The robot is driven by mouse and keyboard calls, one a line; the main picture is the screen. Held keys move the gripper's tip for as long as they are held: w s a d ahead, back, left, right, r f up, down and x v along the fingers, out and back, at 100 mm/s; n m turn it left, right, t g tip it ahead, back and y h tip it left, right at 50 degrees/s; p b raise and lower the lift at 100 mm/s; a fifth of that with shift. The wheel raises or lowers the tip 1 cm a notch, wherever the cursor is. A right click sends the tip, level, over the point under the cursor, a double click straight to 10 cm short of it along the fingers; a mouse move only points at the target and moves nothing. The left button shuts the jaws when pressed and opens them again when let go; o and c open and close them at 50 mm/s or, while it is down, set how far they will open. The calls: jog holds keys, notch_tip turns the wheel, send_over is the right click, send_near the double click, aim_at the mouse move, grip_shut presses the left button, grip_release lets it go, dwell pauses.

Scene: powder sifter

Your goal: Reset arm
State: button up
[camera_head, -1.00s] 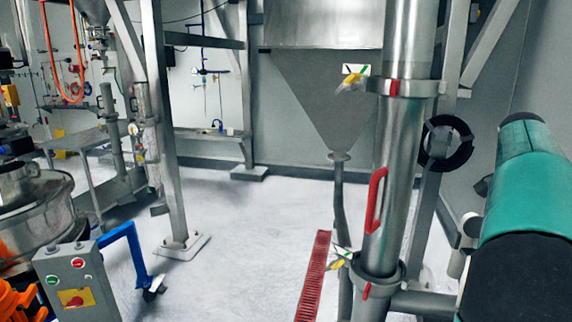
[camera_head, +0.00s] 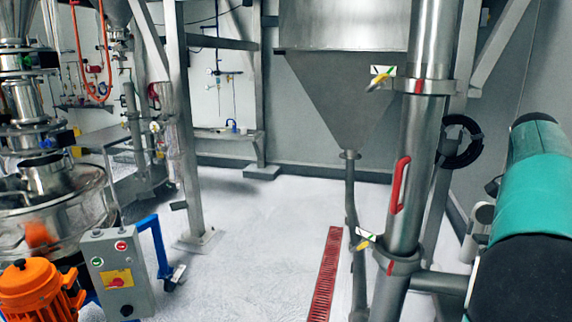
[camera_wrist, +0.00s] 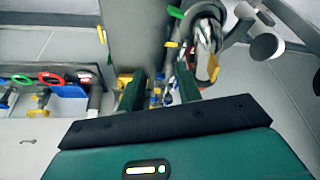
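In the wrist view my gripper (camera_wrist: 160,92) shows beyond the black-edged green housing of my wrist. Its two dark green fingers stand apart, with nothing visible held between them. The gripper itself is not seen in the head view. There, a teal and black part of my arm (camera_head: 540,190) fills the right edge, close to a steel vertical pipe.
A steel sifter (camera_head: 60,205) with an orange motor (camera_head: 35,290) and grey control box (camera_head: 118,272) stands at left. A steel pipe with a red handle (camera_head: 399,185) stands right of centre. The pale floor (camera_head: 260,240) between is open, with a red drain grate (camera_head: 326,275).

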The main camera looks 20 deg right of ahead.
jog(key=w+a+f+n+t+y, duration=0.1)
jog(key=w+a+n+t, duration=0.2)
jog(key=a, duration=0.9)
jog(key=w+a+f+n+t+y, duration=0.1)
jog(key=w+a+n, duration=0.35)
jog(key=a, duration=0.75)
jog(key=s+a+f+n+y, duration=0.1)
jog(key=s+a+f+n, duration=0.2)
jog(key=a, duration=0.5)
jog(key=s+a+f+n+t, duration=0.1)
jog(key=s+a+f+n, duration=0.3)
jog(key=a, duration=0.4)
jog(key=s+a+f+n+t+y, duration=0.1)
jog(key=s+a+f+n, duration=0.3)
jog(key=a, duration=0.5)
jog(key=shift+s+f+n+y, duration=0.25)
jog(key=shift+s+n+y, duration=0.05)
jog(key=shift+s+n, duration=0.25)
jog(key=shift+d, duration=0.3)
